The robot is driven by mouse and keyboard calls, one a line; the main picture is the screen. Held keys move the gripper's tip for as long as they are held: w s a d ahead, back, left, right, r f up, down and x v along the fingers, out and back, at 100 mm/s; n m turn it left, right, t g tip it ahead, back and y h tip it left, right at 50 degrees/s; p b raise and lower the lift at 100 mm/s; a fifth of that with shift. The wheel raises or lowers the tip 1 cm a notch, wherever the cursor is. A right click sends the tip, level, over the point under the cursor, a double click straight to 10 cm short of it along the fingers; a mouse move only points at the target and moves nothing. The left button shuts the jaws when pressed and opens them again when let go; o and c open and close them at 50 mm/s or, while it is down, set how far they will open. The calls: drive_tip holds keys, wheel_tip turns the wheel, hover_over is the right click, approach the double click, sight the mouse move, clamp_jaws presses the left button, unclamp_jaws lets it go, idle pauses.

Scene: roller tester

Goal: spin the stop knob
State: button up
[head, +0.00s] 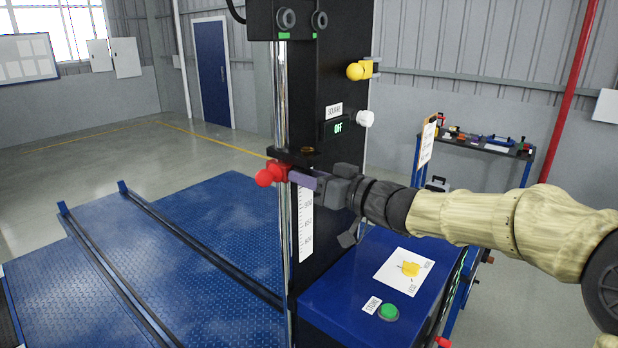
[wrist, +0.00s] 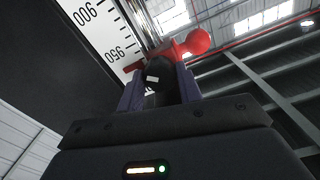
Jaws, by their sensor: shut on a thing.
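A red stop piece with a round red ball (head: 265,178) sits on the bright rod at the left side of the black column, beside a white height scale (head: 306,222). In the wrist view the red ball (wrist: 198,42) is just beyond my fingertips. A dark stop knob (wrist: 158,84) with a small white mark lies between my fingers. My gripper (head: 292,176), with purple fingers, reaches in from the right at the height of the red piece. It is shut on the dark knob. In the head view the fingers and red piece hide that knob.
The black column (head: 335,50) stands close behind my gripper, with a yellow knob (head: 356,71), a white knob (head: 366,118) and a display reading OFF (head: 338,128). Below is a blue cabinet (head: 335,285) with a green button (head: 388,312). Blue ramp plates (head: 215,225) lie left.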

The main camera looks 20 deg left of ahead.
drive_tip(key=shift+n, duration=0.3)
drive_tip(key=shift+n+b, duration=1.45)
drive_tip(key=shift+n, duration=2.05)
drive_tip(key=o, duration=1)
drive_tip(key=shift+d, duration=0.1)
drive_tip(key=b+v, duration=0.4)
drive_tip(key=v, duration=1.3)
drive_tip(key=shift+s+d+b, duration=0.1)
drive_tip(key=shift+b, duration=0.2)
